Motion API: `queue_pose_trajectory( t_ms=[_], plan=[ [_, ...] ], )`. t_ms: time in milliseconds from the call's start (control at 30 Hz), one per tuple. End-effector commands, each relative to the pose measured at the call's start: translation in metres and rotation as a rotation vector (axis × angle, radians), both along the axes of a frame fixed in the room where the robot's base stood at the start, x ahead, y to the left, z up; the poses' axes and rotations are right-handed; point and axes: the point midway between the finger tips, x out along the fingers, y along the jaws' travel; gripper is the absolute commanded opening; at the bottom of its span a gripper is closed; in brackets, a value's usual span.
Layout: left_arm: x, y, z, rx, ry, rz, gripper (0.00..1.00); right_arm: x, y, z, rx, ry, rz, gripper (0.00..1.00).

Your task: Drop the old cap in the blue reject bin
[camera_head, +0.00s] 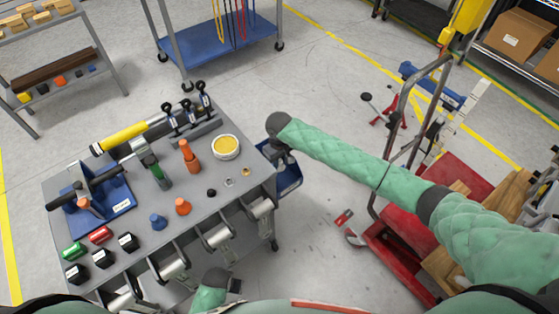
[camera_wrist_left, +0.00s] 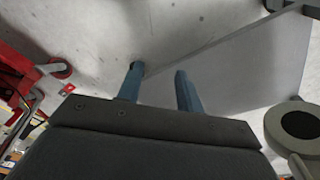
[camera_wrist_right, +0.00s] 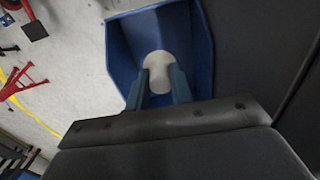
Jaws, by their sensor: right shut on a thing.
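The blue reject bin (camera_head: 291,182) hangs at the right side of the grey workbench; its inside fills the upper middle of the right wrist view (camera_wrist_right: 121,48). My right gripper (camera_wrist_right: 160,72) is shut on a pale, rounded cap (camera_wrist_right: 158,59), with one blue finger on each side. The cap shows against the inside of the bin, over its opening; its exact height cannot be told. In the head view my right wrist hides the cap and part of the bin. My left gripper (camera_wrist_left: 159,75) is open and empty, low in front of the bench.
The grey workbench (camera_head: 225,200) carries a yellow-filled bowl (camera_head: 226,146), orange and blue parts, small rings and a blue fixture (camera_head: 105,200). A red cart (camera_head: 400,245) stands at the right. The floor between bench and cart is mostly clear.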

Motion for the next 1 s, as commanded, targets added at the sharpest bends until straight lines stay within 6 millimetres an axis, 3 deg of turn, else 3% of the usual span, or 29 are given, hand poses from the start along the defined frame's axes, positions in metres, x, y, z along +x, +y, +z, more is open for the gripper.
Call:
queue_pose_trajectory(
  t_ms=[33,67,200,467,633,733,1000],
  plan=[
    [-0.002,0.000,-0.001,0.001,0.003,0.000,0.36,0.000,0.000,0.000,0.000,0.000,0.000,0.00],
    [-0.003,0.000,-0.002,0.001,0.004,0.000,0.36,0.000,0.000,0.000,0.000,0.000,0.000,0.24],
    [-0.006,0.001,-0.003,0.001,0.007,0.000,0.36,0.000,0.000,0.000,0.000,0.000,0.000,0.47],
    [-0.002,0.001,-0.002,0.001,0.001,-0.001,0.36,0.000,0.000,0.000,0.000,0.000,0.000,0.47],
    [0.007,0.001,0.000,0.002,-0.003,-0.002,0.36,0.001,0.000,0.011,0.001,-0.002,0.000,0.47],
    [0.012,-0.002,0.025,-0.003,-0.015,-0.003,0.36,0.001,0.000,0.025,0.003,-0.002,0.000,0.47],
    [0.015,-0.006,0.059,-0.009,-0.011,-0.002,0.36,0.001,0.000,0.064,0.001,-0.001,0.000,0.47]
  ],
)
